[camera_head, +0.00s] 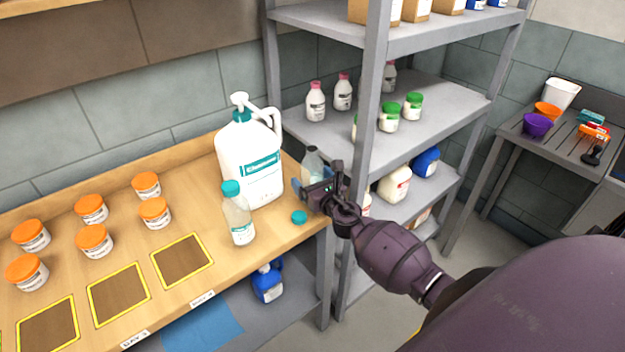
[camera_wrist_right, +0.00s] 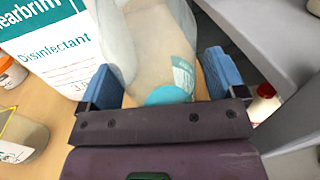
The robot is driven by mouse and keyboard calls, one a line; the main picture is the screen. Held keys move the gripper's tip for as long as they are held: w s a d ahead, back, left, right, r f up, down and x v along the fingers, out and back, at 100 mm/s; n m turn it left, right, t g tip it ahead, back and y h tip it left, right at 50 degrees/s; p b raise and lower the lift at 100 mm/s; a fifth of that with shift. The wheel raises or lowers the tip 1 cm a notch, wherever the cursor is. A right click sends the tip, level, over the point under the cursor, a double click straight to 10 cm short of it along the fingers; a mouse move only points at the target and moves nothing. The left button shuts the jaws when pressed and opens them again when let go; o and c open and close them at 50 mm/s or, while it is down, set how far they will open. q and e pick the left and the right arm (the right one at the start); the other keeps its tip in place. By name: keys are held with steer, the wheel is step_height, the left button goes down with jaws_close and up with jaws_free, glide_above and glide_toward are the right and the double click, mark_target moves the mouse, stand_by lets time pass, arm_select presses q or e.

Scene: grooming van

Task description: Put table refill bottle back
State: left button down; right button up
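A clear refill bottle (camera_head: 312,160) with no cap on stands at the right end of the wooden table (camera_head: 200,222), partly hidden by my right gripper (camera_head: 318,188). In the right wrist view the bottle (camera_wrist_right: 155,45) lies between the blue fingertips of my right gripper (camera_wrist_right: 163,80), which are spread wide; I see no clear grip on it. A loose teal cap (camera_head: 299,217) lies on the table just below the gripper. A second clear bottle (camera_head: 240,220) with a teal cap stands upright further left. My left gripper is not in view.
A large white disinfectant jug (camera_head: 250,162) with a pump stands close left of the gripper. A grey shelf post (camera_head: 368,110) rises just right of it. Several orange-lidded jars (camera_head: 92,210) and yellow-outlined squares (camera_head: 182,262) are on the left table.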

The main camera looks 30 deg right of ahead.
steer(key=shift+r, duration=0.15)
steer(key=s, duration=1.2)
steer(key=s+a+f+m+g, duration=0.3)
steer(key=s+a+f+m, duration=0.2)
steer(key=m, duration=1.2)
steer(key=s+a+f+m+g+y, duration=0.1)
steer(key=s+a+f+m+g, duration=0.2)
steer(key=s+m, duration=0.9)
step_height(320, 180, down, 4)
steer(key=a+m, duration=0.2)
steer(key=m, duration=0.3)
steer(key=shift+a, duration=0.2)
